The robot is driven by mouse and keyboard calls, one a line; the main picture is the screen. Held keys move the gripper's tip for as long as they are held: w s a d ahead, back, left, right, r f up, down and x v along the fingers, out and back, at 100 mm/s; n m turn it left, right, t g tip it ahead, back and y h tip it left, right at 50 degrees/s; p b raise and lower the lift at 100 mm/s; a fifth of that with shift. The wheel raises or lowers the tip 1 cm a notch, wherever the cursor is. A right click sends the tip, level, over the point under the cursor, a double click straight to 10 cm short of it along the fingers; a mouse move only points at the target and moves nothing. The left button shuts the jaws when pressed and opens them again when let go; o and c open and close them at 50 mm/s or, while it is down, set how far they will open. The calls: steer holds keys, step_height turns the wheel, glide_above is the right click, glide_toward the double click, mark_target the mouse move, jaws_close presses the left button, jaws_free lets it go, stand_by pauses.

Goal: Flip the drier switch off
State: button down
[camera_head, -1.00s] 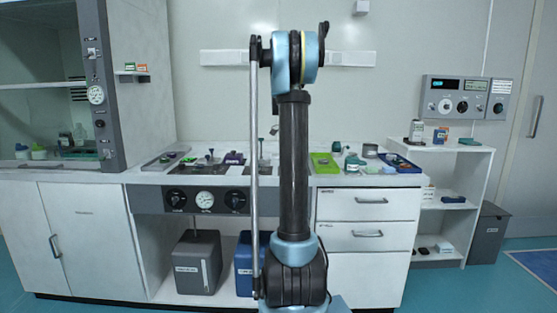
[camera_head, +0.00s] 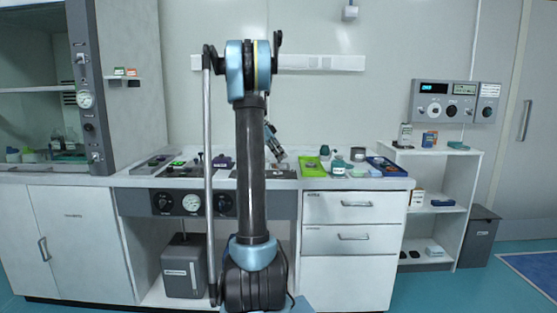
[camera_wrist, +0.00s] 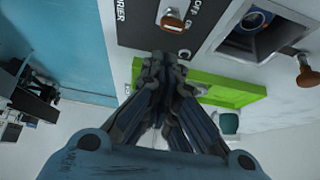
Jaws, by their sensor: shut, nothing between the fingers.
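In the wrist view a dark panel (camera_wrist: 135,32) carries the printed word DRIER. On it is the drier switch (camera_wrist: 173,20), a brown-tipped lever on a pale plate, with OFF printed beside it. My gripper (camera_wrist: 168,60) is shut and empty. Its fingertips reach the edge of the dark panel, just below the switch in the picture; I cannot tell whether they touch anything. In the head view my gripper (camera_head: 280,157) shows beside my arm, low over the worktop. The drier switch cannot be made out there.
A bright green tray (camera_wrist: 225,88) lies close to my fingers. A metal recess (camera_wrist: 265,40) and another brown knob (camera_wrist: 305,76) are at the right in the wrist view. The head view shows a blue tray (camera_head: 386,166) at the right of the worktop (camera_head: 310,183).

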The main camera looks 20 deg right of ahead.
steer(key=shift+r, duration=0.3)
steer(key=w+a+r, duration=0.3)
steer(key=a+r, duration=0.3)
steer(key=a, duration=0.1)
steer(key=shift+w+r, duration=0.15)
steer(key=shift+r, duration=0.05)
steer(key=shift+d, duration=0.1)
stand_by(0.4)
